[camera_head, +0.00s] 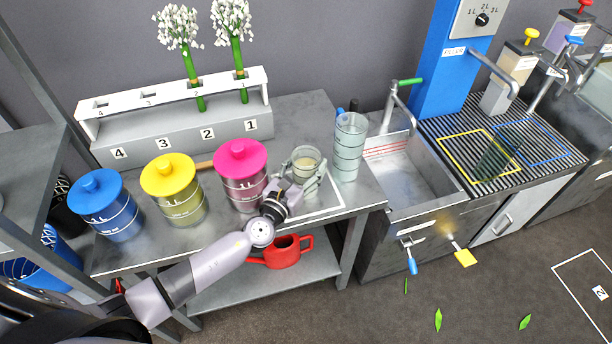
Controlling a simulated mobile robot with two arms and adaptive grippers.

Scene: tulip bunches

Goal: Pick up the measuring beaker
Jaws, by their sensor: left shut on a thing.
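A small clear beaker (307,158) with something pale in it stands upright at the right part of the grey table, over a white-outlined area. My left gripper (304,181) reaches it from the front left, and its fingers are shut around the beaker's sides. The fingers hide part of the beaker, and I cannot tell whether its base touches the table. A taller clear ringed vessel (350,147) stands upright just right of it, close to the sink. My right gripper is not in view.
Blue (104,204), yellow (174,188) and pink-lidded (241,172) canisters stand left of the gripper. A numbered rack (180,137) behind holds white flowers. A sink (405,170) lies right, and a red watering can (281,251) sits on the lower shelf.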

